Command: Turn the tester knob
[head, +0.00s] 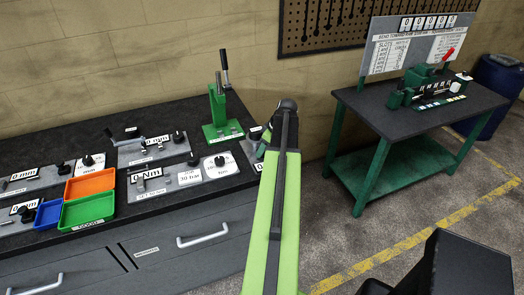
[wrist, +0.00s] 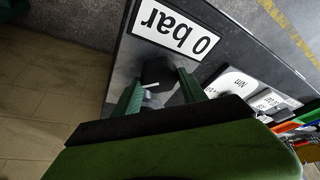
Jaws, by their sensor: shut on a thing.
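The tester knob (wrist: 157,70) is black with a white pointer mark, and stands on a grey plate beside a label reading "0 bar" (wrist: 176,31), upside down in the wrist view. My gripper (wrist: 159,79) has its two green fingers on either side of the knob and is shut on it. In the head view the tester panel (head: 248,146) is at the right end of the dark bench, mostly covered by my arm. The knob itself is hidden there, and only a little of my gripper shows beside the arm.
Other testers with dials line the bench, including one labelled "0 Nm" (head: 151,172). Orange (head: 89,184), green (head: 87,211) and blue bins sit at the left. A green lever press (head: 219,113) stands behind. A separate green-legged table (head: 421,108) is at the right, across open floor.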

